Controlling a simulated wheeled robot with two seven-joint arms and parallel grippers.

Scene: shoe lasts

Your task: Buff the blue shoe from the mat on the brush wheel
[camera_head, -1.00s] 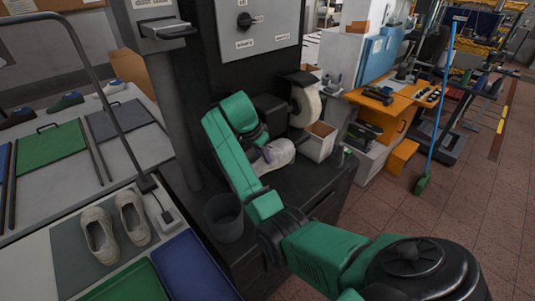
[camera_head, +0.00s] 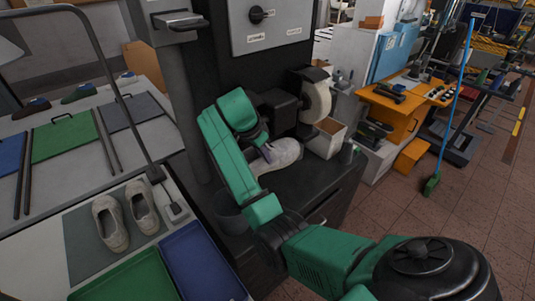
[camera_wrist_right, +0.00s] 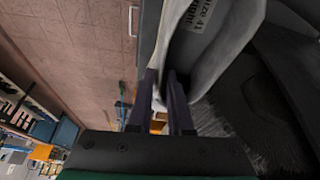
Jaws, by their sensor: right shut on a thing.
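My right gripper (camera_head: 262,150) is shut on a pale grey-white shoe (camera_head: 284,153), in front of the machine and low over its dark bench top. In the right wrist view my gripper's dark fingers (camera_wrist_right: 170,105) pinch the edge of the shoe (camera_wrist_right: 225,45), whose inside shows a "size 41 right" label. A pale wheel (camera_head: 317,103) stands on the machine just behind and right of the shoe; I cannot tell whether they touch. A pair of beige shoes (camera_head: 111,224) stands on a grey mat (camera_head: 78,240) at left. The held shoe does not look blue. My left gripper is out of view.
A dark bucket (camera_head: 230,214) stands left of my right forearm. Green (camera_head: 120,277) and blue (camera_head: 200,265) trays lie at front left.

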